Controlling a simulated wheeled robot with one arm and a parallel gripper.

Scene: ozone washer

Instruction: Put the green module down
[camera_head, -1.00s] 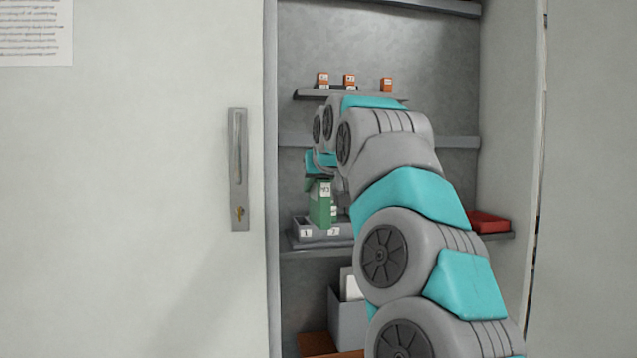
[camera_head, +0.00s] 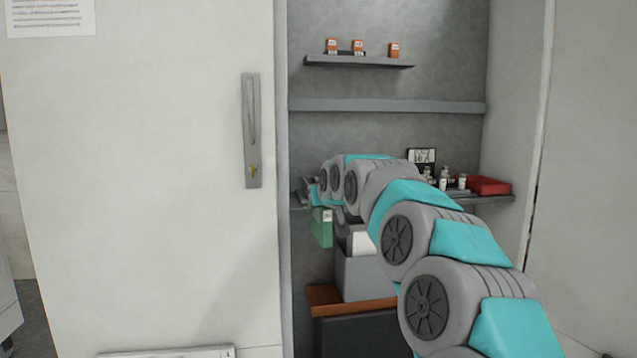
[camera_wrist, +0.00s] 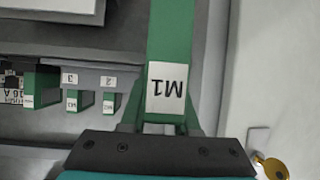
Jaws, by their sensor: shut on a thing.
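The green module (camera_head: 321,228) hangs below my gripper in the head view, in front of the open cabinet and lower in the picture than the middle shelf. In the wrist view the green module (camera_wrist: 167,45) runs up from my gripper (camera_wrist: 162,125), and its white label reads M1, upside down. My gripper is shut on it; in the head view my wrist hides most of the grip. A grey rack (camera_wrist: 90,70) with numbered tags, 2 and 3 readable, shows at left in the wrist view. Several green modules (camera_wrist: 78,101) show beside those tags.
The cabinet door (camera_head: 140,190) with a handle and key (camera_head: 254,171) is at left. The middle shelf (camera_head: 490,199) bears bottles (camera_head: 444,180) and a red tray (camera_head: 487,186). A grey bin (camera_head: 365,280) stands below. Orange boxes (camera_head: 358,48) sit on the upper shelf.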

